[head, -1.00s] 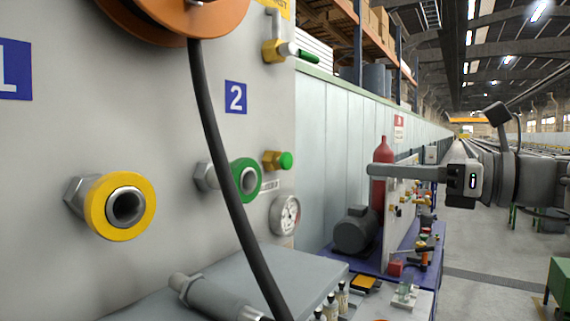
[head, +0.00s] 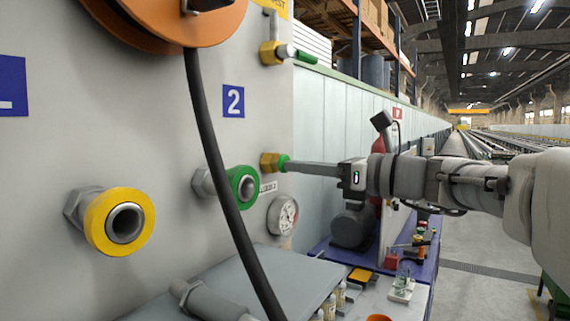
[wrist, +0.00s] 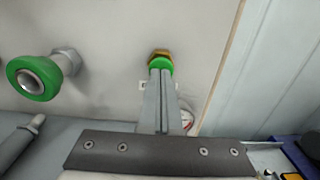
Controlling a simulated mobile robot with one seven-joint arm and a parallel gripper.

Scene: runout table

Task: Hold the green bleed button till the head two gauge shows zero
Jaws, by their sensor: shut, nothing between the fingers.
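The green bleed button (head: 284,163) sits on a brass fitting (head: 269,162) on the grey panel, below and right of the blue "2" sign (head: 234,101). My gripper (head: 292,166) is shut and empty, with its fingertips right at the button's face. They appear to touch it; how far it is pressed I cannot tell. In the wrist view the closed fingers (wrist: 160,80) reach up to the green button (wrist: 160,63). The head two gauge (head: 283,215) is below the button. Its needle is too small to read surely. In the wrist view the gauge (wrist: 187,119) is partly hidden by the fingers.
A green-ringed port (head: 243,185) is left of the button, and a yellow-ringed port (head: 122,222) is farther left. A black hose (head: 215,150) hangs in front of the panel. A green-handled valve (head: 285,52) is above. A grey shelf (head: 260,275) juts out below.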

